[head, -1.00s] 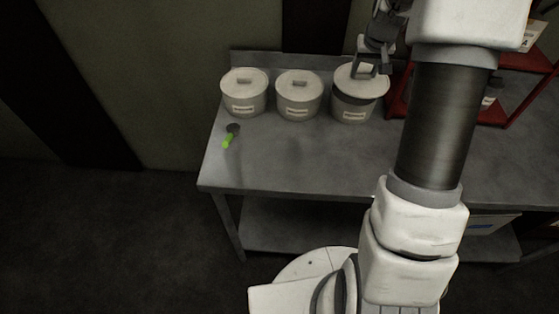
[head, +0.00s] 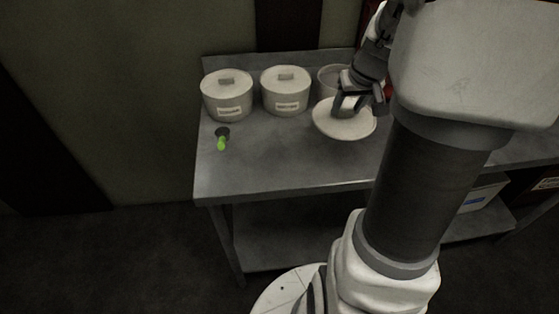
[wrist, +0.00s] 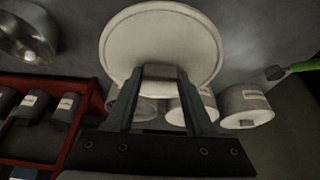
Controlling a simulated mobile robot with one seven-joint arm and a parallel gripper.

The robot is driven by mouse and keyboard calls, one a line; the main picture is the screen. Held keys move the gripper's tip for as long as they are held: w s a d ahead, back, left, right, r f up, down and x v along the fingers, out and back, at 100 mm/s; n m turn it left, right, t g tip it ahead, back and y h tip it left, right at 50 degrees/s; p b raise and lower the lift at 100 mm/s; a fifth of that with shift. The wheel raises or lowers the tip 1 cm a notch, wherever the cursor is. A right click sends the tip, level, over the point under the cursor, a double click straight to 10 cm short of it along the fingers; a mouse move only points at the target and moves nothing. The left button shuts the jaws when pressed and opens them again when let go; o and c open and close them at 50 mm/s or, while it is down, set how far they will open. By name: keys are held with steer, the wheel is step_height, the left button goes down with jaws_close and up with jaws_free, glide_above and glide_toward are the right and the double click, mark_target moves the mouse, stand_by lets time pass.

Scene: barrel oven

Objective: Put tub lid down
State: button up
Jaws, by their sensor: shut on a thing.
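The white round tub lid (head: 330,122) is in my gripper (head: 350,104), in front of the rightmost tub in the head view. My gripper is shut on the lid's handle. The lid also fills the upper middle of the wrist view (wrist: 160,35), with my gripper (wrist: 160,74) at its near edge. The open tub (head: 328,76) stands behind the lid and is partly hidden by it and the arm. I cannot tell whether the lid touches the table (head: 270,165).
Two lidded white tubs, the left one (head: 228,100) and the middle one (head: 286,96), stand along the back. A green-handled tool (head: 221,142) lies at the table's left. A red rack (wrist: 80,125) and a metal bowl (wrist: 28,35) show in the wrist view. The table's front left is clear.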

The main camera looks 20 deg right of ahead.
steer(key=shift+s+a+f, duration=0.25)
steer(key=shift+a+f, duration=0.1)
steer(key=shift+a, duration=0.1)
steer(key=w+a+f, duration=0.1)
steer(key=a+f, duration=0.1)
steer(key=a, duration=0.1)
steer(key=w+a+f, duration=0.2)
steer(key=a, duration=0.2)
steer(key=w+a+f, duration=0.1)
steer(key=a+f, duration=0.2)
steer(key=shift+w+a, duration=0.25)
steer(key=shift+f+b, duration=0.55)
steer(key=shift+f, duration=1.35)
steer(key=shift+f, duration=0.2)
steer(key=o, duration=1.3)
